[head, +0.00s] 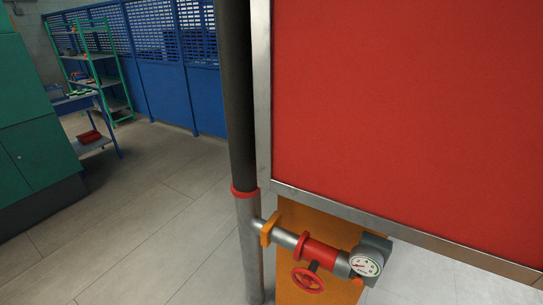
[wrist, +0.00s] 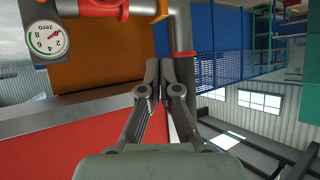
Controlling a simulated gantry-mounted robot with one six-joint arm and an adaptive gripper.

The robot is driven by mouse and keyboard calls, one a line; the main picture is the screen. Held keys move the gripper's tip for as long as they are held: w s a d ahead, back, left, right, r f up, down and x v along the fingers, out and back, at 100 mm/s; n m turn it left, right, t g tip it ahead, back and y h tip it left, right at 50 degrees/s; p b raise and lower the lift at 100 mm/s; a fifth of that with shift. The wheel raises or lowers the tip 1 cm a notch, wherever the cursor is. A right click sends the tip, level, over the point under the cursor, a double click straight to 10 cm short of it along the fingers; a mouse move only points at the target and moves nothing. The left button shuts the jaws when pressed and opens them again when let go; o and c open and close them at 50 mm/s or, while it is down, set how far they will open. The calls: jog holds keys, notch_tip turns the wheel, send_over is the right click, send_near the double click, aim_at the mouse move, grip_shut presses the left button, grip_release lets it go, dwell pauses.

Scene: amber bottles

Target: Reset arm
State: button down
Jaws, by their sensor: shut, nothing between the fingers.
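My gripper (wrist: 160,78) shows in the wrist view, with its two dark fingers shut together and nothing between them. The wrist picture is turned over, with windows and roof beams at the lower right. A red panel (wrist: 70,150) and a pressure gauge (wrist: 46,40) lie to the left of the fingers. A grey pipe (wrist: 181,25) runs behind the fingertips. My gripper does not show in the head view. No amber bottles can be made out in either view.
In the head view a large red panel (head: 410,110) in a metal frame fills the right. A vertical pipe (head: 238,100) stands beside it, with a gauge (head: 365,265) and red valve wheel (head: 308,280) below. Green cabinets (head: 30,130) and a shelf rack (head: 95,70) stand left. The floor (head: 150,200) between is clear.

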notch_tip(320, 180, up, 28)
jog(key=s+p, duration=0.1)
jog(key=p, duration=2.5)
notch_tip(320, 180, down, 27)
jog(key=b, duration=2.7)
jog(key=shift+a+t+h, duration=0.2)
jog(key=shift+t+h, duration=0.1)
jog(key=shift+s, duration=0.1)
